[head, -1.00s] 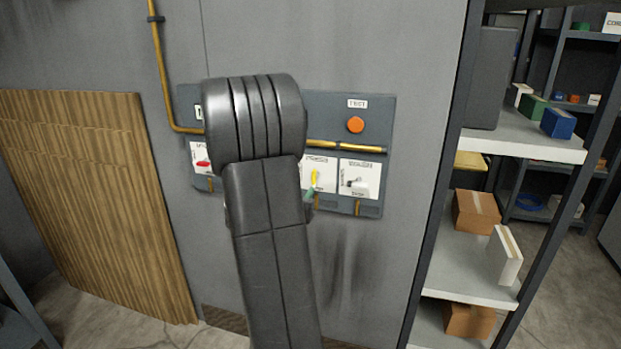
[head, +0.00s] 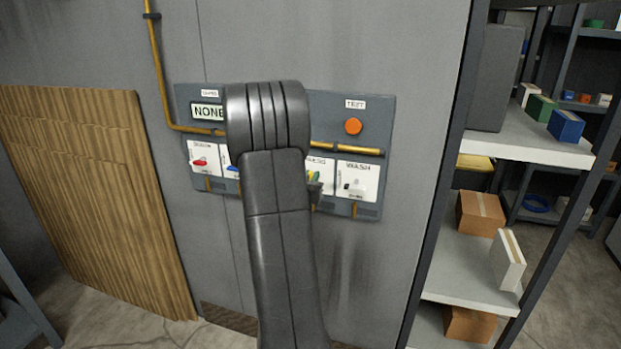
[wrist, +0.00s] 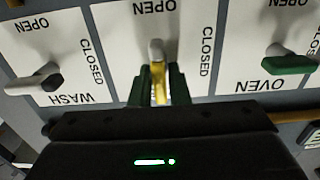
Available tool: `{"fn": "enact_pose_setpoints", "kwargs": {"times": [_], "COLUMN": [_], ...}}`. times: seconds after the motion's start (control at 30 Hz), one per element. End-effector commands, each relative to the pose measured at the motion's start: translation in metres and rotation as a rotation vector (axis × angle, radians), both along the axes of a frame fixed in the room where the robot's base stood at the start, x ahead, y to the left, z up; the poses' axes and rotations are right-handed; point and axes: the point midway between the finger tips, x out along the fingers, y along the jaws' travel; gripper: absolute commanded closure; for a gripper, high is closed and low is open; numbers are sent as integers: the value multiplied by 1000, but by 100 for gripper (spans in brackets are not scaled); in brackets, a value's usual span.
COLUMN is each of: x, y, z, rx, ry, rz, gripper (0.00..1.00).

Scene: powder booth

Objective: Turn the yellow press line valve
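The yellow press line valve sits on a white plate on the grey wall panel. In the head view its yellow handle (head: 312,176) shows only in part beside my arm. In the wrist view the yellow handle (wrist: 158,88) hangs from a pale hub and points toward the bottom of the picture, away from the OPEN mark at the top; CLOSED is printed to the right. My gripper (wrist: 161,84) has its two green fingers close on either side of the handle and looks shut on it. In the head view my wrist hides most of the gripper.
The wash valve (wrist: 42,80) and the green oven valve (wrist: 288,65) flank it closely. The panel also bears a red-handled valve (head: 199,162), a display reading NONE (head: 207,112) and an orange test button (head: 353,126). A shelf rack (head: 470,265) stands at the right.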

Motion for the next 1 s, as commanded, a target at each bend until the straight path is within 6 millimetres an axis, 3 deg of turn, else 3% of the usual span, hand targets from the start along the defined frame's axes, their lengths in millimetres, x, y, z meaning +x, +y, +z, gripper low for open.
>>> {"fn": "enact_pose_setpoints", "kwargs": {"times": [0.47, 1.0], "x": [0, -2], "y": [-1, -6], "z": [-3, -7], "rx": [95, 548], "ry": [-33, -180], "rz": [0, 0], "gripper": [100, 100]}}
